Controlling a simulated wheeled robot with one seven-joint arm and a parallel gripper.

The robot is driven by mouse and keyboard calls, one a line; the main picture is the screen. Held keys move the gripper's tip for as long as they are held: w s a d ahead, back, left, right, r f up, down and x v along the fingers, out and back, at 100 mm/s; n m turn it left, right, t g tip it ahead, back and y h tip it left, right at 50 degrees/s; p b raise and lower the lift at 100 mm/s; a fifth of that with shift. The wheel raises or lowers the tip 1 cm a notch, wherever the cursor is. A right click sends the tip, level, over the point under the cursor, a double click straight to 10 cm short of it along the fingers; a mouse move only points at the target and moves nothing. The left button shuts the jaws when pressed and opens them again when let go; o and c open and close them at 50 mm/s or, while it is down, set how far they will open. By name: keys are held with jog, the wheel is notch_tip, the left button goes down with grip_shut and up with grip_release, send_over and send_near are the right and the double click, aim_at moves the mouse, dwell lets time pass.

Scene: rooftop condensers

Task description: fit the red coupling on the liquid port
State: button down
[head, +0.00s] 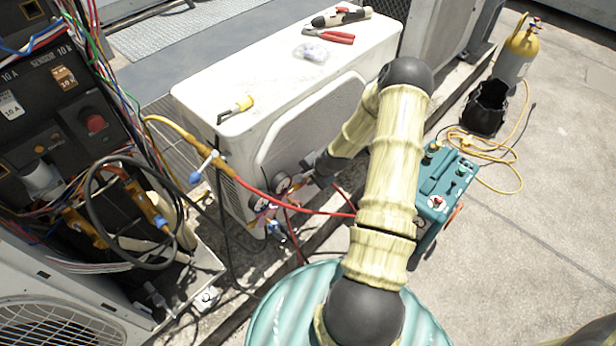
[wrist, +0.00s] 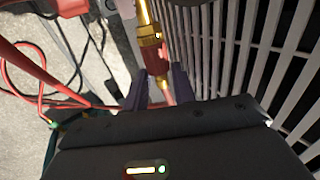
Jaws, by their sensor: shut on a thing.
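In the wrist view the red coupling (wrist: 155,60) sits between the dark fingers of my gripper (wrist: 156,88), which is shut on it. A red hose end (wrist: 168,96) shows below it between the fingers. A brass fitting (wrist: 149,28) is directly above the coupling and in line with it, touching it in the picture. I cannot tell whether this brass is the liquid port or how far it is seated. In the head view my gripper (head: 312,164) is at the front of the white condenser (head: 240,148), beside the gauges; the coupling cannot be made out there.
A gauge manifold (head: 272,190) with red hoses hangs close to my gripper. Condenser slats (wrist: 225,50) are just right of the fingers. A teal machine (head: 440,190) stands right of my arm and a ribbed teal drum (head: 285,310) is in front. Open wiring (head: 100,60) is at left.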

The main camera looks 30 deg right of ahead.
jog(key=shift+w+d, duration=0.15)
jog(key=shift+d, duration=0.25)
jog(key=shift+w+d, duration=0.35)
jog(key=shift+d, duration=0.6)
jog(key=shift+w+d, duration=0.3)
jog(key=shift+d, duration=0.6)
jog(key=c, duration=1.8)
grip_release()
jog(key=shift+c, duration=0.2)
grip_shut()
